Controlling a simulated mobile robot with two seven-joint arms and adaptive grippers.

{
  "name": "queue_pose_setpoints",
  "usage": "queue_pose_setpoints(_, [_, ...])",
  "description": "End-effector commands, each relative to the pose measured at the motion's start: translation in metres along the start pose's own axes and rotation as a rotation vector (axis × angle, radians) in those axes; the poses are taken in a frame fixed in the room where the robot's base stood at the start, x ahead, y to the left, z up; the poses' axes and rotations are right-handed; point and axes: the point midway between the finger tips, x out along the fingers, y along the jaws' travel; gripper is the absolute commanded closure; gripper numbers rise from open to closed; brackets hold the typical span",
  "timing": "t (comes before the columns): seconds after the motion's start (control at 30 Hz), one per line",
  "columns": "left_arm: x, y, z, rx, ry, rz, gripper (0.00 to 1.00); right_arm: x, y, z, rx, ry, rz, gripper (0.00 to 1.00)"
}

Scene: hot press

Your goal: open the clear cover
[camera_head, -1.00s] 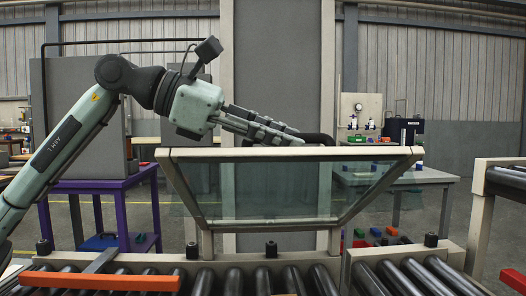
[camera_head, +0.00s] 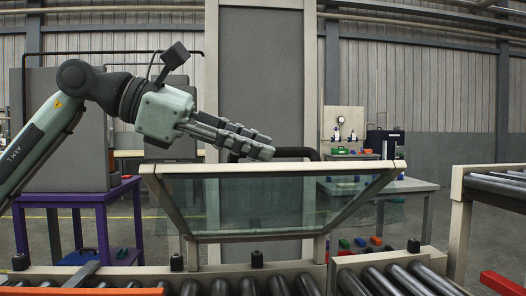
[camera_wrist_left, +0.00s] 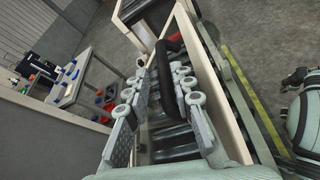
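The clear cover (camera_head: 260,205) is a glass pane in a cream frame and sits tilted above the rollers in the head view. A black bar handle (camera_head: 294,152) runs along its top edge and also shows in the left wrist view (camera_wrist_left: 170,62). My left gripper (camera_head: 267,145) is at the handle, its fingers angled down to the right. In the left wrist view the fingers (camera_wrist_left: 160,100) are apart, with the handle running between them. Whether they touch it I cannot tell.
Black rollers (camera_head: 380,283) line the front, with an orange bar (camera_head: 90,291) at lower left and a red bar (camera_head: 502,283) at lower right. A grey column (camera_head: 262,80) stands behind the cover. A purple table (camera_head: 70,198) is at left and a workbench (camera_head: 400,187) at right.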

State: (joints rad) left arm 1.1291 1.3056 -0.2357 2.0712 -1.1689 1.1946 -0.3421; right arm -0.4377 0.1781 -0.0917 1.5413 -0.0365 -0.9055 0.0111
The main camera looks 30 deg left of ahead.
Motion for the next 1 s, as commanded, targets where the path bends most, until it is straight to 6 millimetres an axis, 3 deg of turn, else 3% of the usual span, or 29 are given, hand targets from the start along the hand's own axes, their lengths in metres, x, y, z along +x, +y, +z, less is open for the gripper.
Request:
queue_pose_setpoints(0.8, [-0.058,0.000,-0.001,0.000,0.001,0.004,0.78,0.017,-0.005,0.004,-0.001,-0.001,-0.003,1.00])
queue_pose_setpoints(1.0, [-0.064,0.000,0.000,0.001,0.000,0.001,0.78,0.019,-0.006,0.004,-0.002,-0.002,-0.005,1.00])
